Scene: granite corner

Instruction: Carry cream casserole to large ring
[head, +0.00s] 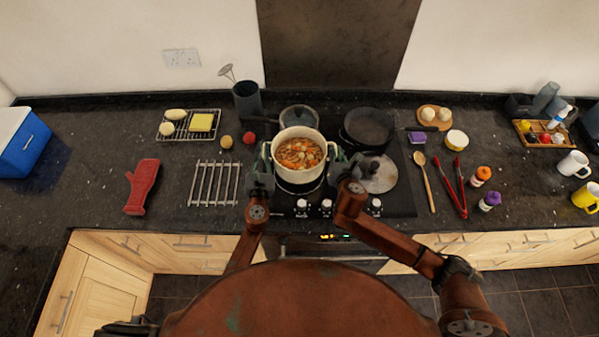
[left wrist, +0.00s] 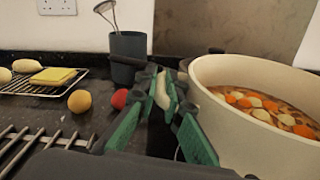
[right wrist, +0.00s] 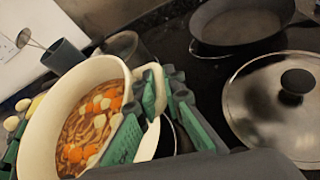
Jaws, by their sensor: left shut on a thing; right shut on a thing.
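The cream casserole (head: 322,161), full of soup with orange and pale pieces, is upright over the left part of the black hob (head: 400,204). It appears raised above a pale-edged round ring (head: 300,188), which it partly hides. I cannot tell which ring is the large one. My left gripper (head: 266,165) is shut on the casserole's left handle, seen close in the left wrist view (left wrist: 163,92). My right gripper (head: 337,165) is shut on the right handle, which shows between its fingers in the right wrist view (right wrist: 153,90).
A steel lid (head: 384,183) lies on the hob beside my right gripper. A dark frying pan (head: 368,127) and a lidded saucepan (head: 299,113) stand behind. A metal rack (head: 214,183) and red mitt (head: 141,186) lie left. A wooden spoon (head: 427,183) and red tongs (head: 459,188) lie right.

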